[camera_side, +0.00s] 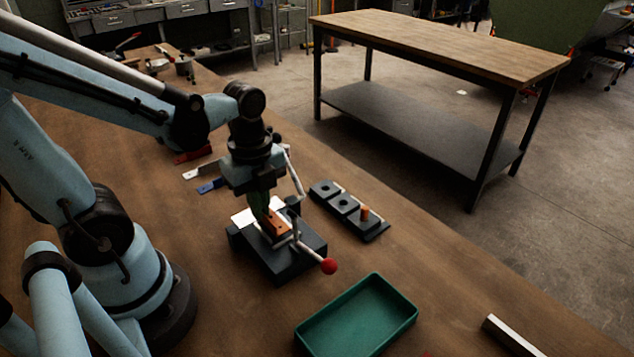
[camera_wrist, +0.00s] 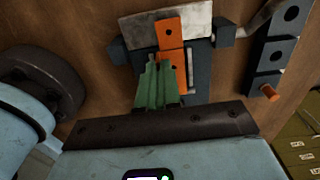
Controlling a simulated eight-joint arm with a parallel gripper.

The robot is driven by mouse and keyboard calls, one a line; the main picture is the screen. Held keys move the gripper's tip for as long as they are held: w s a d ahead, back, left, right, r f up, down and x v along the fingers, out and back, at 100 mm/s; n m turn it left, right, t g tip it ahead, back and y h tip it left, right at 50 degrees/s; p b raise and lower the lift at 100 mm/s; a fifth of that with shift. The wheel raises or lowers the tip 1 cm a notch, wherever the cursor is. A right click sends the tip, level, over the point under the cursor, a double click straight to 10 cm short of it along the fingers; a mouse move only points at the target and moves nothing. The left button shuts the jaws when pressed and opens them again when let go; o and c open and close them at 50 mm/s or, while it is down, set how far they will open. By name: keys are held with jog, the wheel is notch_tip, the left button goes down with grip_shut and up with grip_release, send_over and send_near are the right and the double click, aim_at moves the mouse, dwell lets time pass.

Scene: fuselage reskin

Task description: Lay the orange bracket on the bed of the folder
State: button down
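The orange bracket (camera_side: 277,224) is a narrow piece with holes, lying at the bed of the folder. It also shows in the wrist view (camera_wrist: 170,34), its near part partly hidden behind the green fingers. The folder (camera_side: 288,262) is a dark block with a pale plate and a lever with a red knob. In the wrist view its pale plate (camera_wrist: 138,28) lies under the bracket's far end. My gripper (camera_side: 262,210) points down over the folder, its green fingers (camera_wrist: 158,70) close together at the bracket. I cannot tell whether they clamp it or only stand against it.
A dark rack (camera_side: 342,203) with holes and an orange peg stands right of the folder. A green tray (camera_side: 357,318) is in front, with a metal bar (camera_side: 511,336) further right. Blue-handled (camera_side: 211,185) and red-handled (camera_side: 194,154) tools lie behind.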

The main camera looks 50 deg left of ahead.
jog(key=shift+f, duration=0.7)
dwell(0.5)
jog(key=c, duration=1.3)
grip_release()
jog(key=shift+o, duration=0.2)
jog(key=shift+r, duration=5.95)
jog(key=w+d+f+n+t, duration=0.2)
jog(key=w+n+t, duration=0.3)
jog(key=n, duration=1.3)
jog(key=shift+w+d+f+t, duration=0.2)
jog(key=shift+f+t, duration=0.3)
jog(key=shift+t, duration=0.6)
